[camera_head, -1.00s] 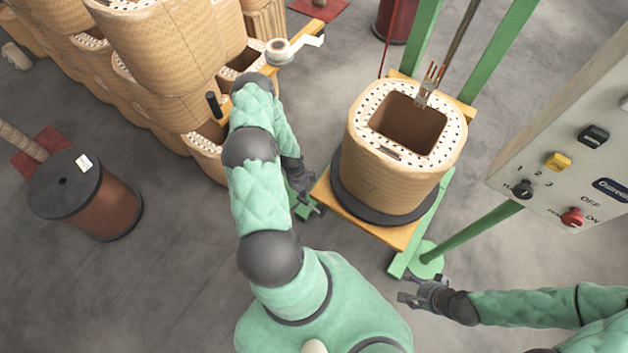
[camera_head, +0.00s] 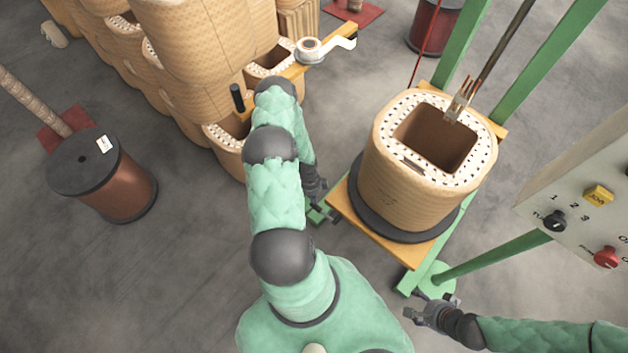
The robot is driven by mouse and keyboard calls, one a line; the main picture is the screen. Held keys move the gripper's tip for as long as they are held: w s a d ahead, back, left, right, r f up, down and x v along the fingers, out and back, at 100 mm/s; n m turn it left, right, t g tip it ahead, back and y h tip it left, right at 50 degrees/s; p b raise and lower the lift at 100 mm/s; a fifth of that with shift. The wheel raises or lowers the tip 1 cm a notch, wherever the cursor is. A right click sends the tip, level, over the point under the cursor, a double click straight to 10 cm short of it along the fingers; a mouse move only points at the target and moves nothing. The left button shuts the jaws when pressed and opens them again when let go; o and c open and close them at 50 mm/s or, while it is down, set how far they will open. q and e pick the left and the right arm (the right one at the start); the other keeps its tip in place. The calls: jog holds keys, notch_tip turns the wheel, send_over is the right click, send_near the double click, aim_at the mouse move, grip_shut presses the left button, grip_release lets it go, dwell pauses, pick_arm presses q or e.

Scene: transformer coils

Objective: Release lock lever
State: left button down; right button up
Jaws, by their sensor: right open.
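No part is clearly marked as the lock lever. My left gripper (camera_head: 328,213) is low beside the green and yellow stand, left of the coil and well apart from the white lever. My forearm partly hides it, and its jaws are too small to judge. My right gripper (camera_head: 424,306) is open and empty near the stand's front foot.
A tan coil (camera_head: 405,195) sits on a black disc on the yellow platform (camera_head: 398,246). The control panel (camera_head: 590,190) is at right, stacked coils (camera_head: 205,60) at upper left, a copper spool (camera_head: 120,190) at left. The floor at lower left is clear.

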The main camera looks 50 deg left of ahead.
pick_arm(q)
jog(key=shift+a+f, duration=0.15)
notch_tip(320, 180, up, 12)
jog(key=a, duration=0.2)
dwell(0.5)
dwell(0.5)
jog(key=w+d+r+n+h+p, duration=0.1)
jog(key=w+d+r+n+p, duration=0.2)
jog(key=d, duration=0.7)
jog(key=w+d+r+n+h, duration=0.1)
jog(key=w+d+r+n, duration=0.2)
jog(key=d, duration=0.8)
jog(key=s+d+r+n+p, duration=0.1)
jog(key=s+d+r+n, duration=0.1)
jog(key=d+n, duration=0.2)
jog(key=s+d+r+n+p, duration=0.1)
jog(key=s+d+r+n, duration=0.1)
jog(key=d+n, duration=0.3)
jog(key=d, duration=0.4)
jog(key=shift+s+d+r+n, duration=0.3)
jog(key=shift+s+d+r, duration=0.05)
jog(key=shift+s+d, duration=0.05)
